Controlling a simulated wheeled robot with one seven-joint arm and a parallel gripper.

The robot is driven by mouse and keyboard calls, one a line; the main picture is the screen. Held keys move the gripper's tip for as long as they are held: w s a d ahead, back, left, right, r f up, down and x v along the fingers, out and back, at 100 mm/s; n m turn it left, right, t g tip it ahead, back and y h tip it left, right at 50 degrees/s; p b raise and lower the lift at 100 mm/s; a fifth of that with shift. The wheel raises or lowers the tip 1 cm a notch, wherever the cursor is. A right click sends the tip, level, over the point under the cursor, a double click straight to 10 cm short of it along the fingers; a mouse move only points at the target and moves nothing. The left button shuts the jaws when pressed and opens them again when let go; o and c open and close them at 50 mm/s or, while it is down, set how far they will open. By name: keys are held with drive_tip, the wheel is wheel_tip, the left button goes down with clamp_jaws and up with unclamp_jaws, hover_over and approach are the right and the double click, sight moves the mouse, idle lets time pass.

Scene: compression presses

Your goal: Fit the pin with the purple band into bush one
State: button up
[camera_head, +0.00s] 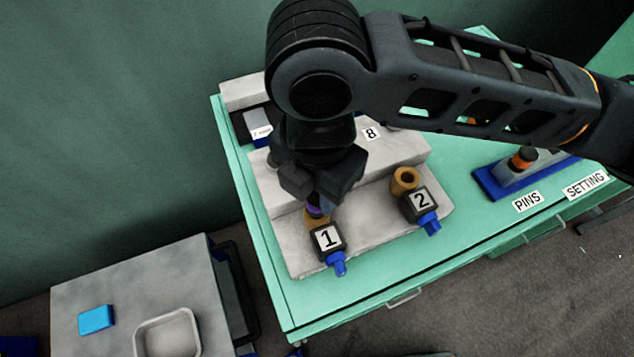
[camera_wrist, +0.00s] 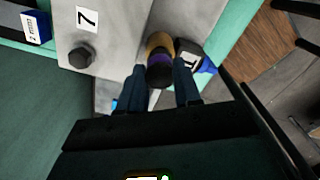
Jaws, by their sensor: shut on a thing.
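My gripper (camera_head: 320,200) is directly above bush one (camera_head: 316,224), a golden-brown ring behind the label "1" (camera_head: 327,239). The gripper is shut on the pin with the purple band (camera_wrist: 159,62), with a finger on each side of its dark head. The purple band shows between the head and bush one (camera_wrist: 157,42) in the wrist view. The pin lines up with the bush and looks close to upright. Its lower end is hidden, so I cannot tell how deep it sits. In the head view the gripper covers most of the pin.
Bush two (camera_head: 405,178) is empty, to the right on the same grey stepped block (camera_head: 365,220). A blue-based pin stand (camera_head: 490,183) holds an orange-banded pin. A dark hex knob (camera_wrist: 82,57) sits by label 7. A side table (camera_head: 140,275) is at lower left.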

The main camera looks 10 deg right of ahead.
drive_tip(key=shift+f+b, duration=0.55)
drive_tip(key=shift+f, duration=0.25)
drive_tip(key=o, duration=1.2)
drive_tip(key=shift+c, duration=0.2)
drive_tip(key=shift+r, duration=3.9)
